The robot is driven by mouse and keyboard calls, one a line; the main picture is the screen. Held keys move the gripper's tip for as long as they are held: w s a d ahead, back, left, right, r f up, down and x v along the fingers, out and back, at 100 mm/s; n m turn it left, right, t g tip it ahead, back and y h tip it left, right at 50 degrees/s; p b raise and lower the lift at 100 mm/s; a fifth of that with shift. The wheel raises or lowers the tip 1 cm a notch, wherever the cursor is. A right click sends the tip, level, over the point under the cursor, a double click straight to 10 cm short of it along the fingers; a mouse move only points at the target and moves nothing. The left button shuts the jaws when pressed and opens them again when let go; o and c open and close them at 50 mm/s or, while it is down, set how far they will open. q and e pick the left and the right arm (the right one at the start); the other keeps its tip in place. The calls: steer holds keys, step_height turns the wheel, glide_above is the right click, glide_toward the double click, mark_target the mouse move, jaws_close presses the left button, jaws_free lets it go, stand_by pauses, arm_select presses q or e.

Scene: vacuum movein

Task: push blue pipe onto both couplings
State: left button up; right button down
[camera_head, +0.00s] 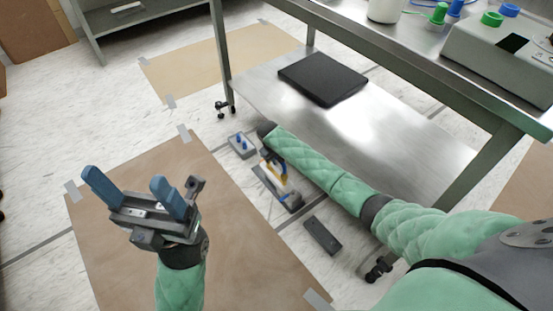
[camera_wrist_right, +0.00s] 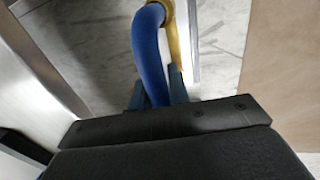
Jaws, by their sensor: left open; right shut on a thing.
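The blue pipe (camera_wrist_right: 149,55) shows in the right wrist view as a curved tube rising from between the fingers. My right gripper (camera_wrist_right: 157,92) is shut on it. In the head view the right hand is small and partly hidden beyond the end of my arm, so the pipe's ends are unclear. A grey block with two blue upright pegs (camera_head: 242,146), possibly the couplings, is on the floor left of that hand. I cannot tell whether the pipe touches any coupling. My left gripper (camera_head: 128,190) is open and empty over the brown floor sheet, apart from the blocks.
A dark base with a yellow and white part (camera_head: 281,186) sits beside the right hand. A dark flat block (camera_head: 322,236) lies nearer. The steel table (camera_head: 390,120), with a black slab (camera_head: 322,78) on its lower shelf, stands close to my right arm. The brown sheet (camera_head: 215,230) is clear.

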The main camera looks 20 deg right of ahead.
steer(key=shift+r+p, duration=0.15)
steer(key=shift+p, duration=0.35)
steer(key=shift+p, duration=0.45)
stand_by(0.4)
steer(key=shift+f, duration=0.6)
steer(key=shift+f, duration=0.3)
stand_by(0.6)
steer(key=shift+f+p, duration=0.3)
steer(key=shift+f, duration=0.05)
steer(key=shift+f, duration=0.15)
stand_by(0.5)
steer(key=shift+f+p, duration=0.25)
steer(key=shift+p, duration=0.05)
stand_by(0.4)
stand_by(0.5)
steer(key=shift+f+p, duration=0.2)
steer(key=shift+p, duration=0.85)
stand_by(1.9)
